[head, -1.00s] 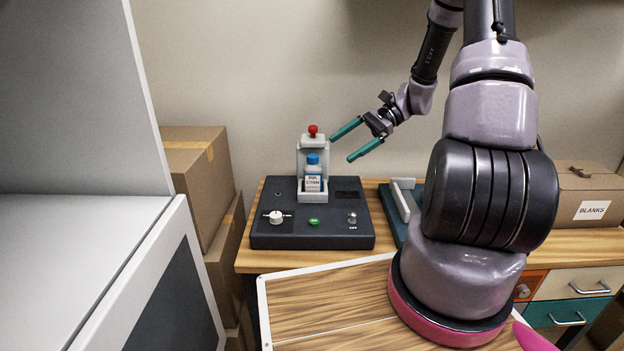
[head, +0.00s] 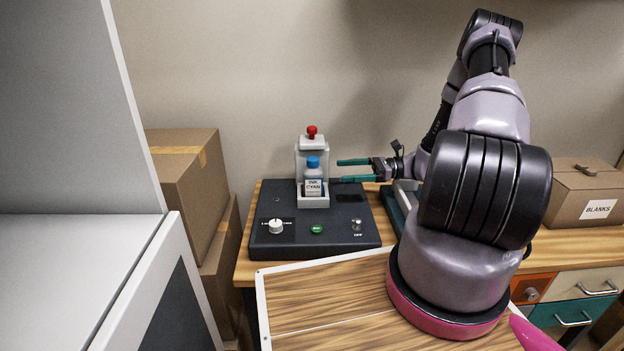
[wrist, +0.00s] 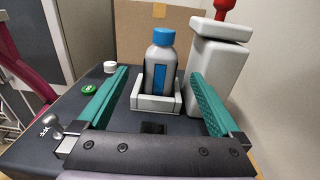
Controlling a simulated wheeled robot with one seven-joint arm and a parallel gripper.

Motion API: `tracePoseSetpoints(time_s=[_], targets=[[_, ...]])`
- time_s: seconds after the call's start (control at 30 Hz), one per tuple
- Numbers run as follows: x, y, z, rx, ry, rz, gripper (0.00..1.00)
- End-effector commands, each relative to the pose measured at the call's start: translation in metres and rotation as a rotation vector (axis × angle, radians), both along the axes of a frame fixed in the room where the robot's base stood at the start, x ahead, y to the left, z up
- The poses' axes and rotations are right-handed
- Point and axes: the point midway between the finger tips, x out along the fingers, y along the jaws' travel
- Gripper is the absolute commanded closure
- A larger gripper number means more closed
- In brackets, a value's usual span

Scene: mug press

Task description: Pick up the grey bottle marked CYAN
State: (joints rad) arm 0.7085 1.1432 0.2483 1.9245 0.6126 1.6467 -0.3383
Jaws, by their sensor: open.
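The grey bottle (head: 313,178) has a blue cap and a white label reading INK CYAN. It stands upright in a small light-grey holder on a dark machine. In the wrist view the bottle (wrist: 160,65) shows a blue stripe, and the holder's low wall (wrist: 156,103) surrounds its base. My gripper (head: 355,170) is to the right of the bottle, level with its upper part, with green fingers pointing at it. In the wrist view my gripper (wrist: 157,88) is open and empty, with the bottle seen between and beyond the fingertips.
The dark machine (head: 275,245) carries a white knob, a green button and a switch. A grey post with a red knob (head: 312,131) rises right behind the bottle. A BLANKS box (head: 590,190) is at right; stacked cartons (head: 190,185) stand left.

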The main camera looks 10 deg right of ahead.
Motion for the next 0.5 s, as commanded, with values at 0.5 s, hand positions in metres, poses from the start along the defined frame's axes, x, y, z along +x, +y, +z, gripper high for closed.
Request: tracePoseSetpoints(time_s=[0.5], targets=[[0.011, 0.052, -0.009, 0.031, 0.014, -0.026, 0.0]])
